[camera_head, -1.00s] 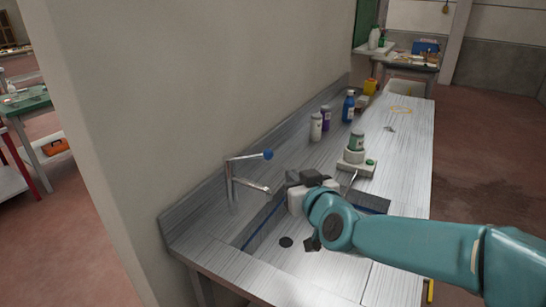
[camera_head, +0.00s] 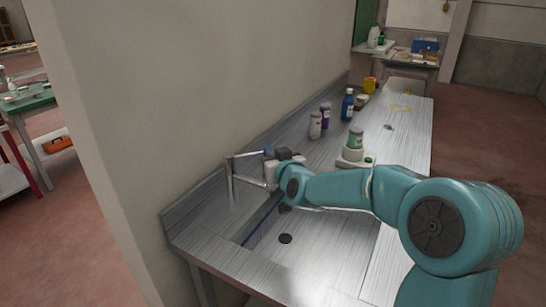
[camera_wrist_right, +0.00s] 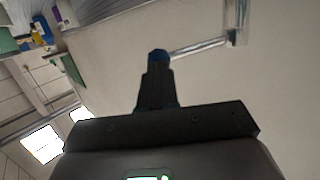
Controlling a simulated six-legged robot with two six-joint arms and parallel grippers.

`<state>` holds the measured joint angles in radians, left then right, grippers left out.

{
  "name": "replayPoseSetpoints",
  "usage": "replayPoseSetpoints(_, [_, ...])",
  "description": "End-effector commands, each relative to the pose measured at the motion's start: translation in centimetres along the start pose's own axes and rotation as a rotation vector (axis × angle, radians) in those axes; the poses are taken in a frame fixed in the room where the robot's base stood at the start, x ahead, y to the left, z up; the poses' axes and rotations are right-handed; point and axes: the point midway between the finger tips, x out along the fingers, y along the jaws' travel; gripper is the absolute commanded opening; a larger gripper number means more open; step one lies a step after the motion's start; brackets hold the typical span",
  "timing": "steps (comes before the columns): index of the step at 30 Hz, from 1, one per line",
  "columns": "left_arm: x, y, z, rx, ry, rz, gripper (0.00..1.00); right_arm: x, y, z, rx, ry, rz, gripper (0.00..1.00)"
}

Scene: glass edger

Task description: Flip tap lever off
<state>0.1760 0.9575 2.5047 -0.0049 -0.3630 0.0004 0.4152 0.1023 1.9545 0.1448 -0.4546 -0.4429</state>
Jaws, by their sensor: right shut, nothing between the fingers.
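The tap (camera_head: 231,182) is a grey metal pipe rising from the bench by the wall, with a spout and a thin lever arm. The lever's blue knob (camera_head: 268,152) shows just left of my right gripper (camera_head: 274,165) in the head view. In the right wrist view the blue knob (camera_wrist_right: 159,56) shows right at the tips of my shut right gripper (camera_wrist_right: 158,72), with the lever bar (camera_wrist_right: 198,46) running right from it. I cannot tell whether they touch. The right gripper holds nothing. My left gripper is not in view.
The metal bench (camera_head: 320,255) has a sunken basin and a round drain hole (camera_head: 285,239) in front of the tap. A white bottle (camera_head: 315,125), a purple bottle (camera_head: 325,115), a blue bottle (camera_head: 348,104) and a jar on a scale-like base (camera_head: 355,140) stand behind. The front of the bench is clear.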

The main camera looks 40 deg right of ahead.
Motion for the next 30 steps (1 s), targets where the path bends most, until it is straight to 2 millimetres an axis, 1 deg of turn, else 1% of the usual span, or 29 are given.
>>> replayPoseSetpoints(5, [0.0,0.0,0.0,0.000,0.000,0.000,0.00,0.0,0.0,0.0,0.000,0.000,0.000,0.00])
replayPoseSetpoints(9, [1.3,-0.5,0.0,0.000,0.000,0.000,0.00,1.0,0.6,0.2,0.000,0.002,0.001,0.00])
replayPoseSetpoints(13, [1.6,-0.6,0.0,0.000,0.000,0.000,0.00,1.7,0.9,-0.1,0.000,0.000,0.000,0.00])
replayPoseSetpoints(30, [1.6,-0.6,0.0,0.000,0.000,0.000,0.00,1.5,1.1,-0.6,0.000,0.002,-0.001,0.00])
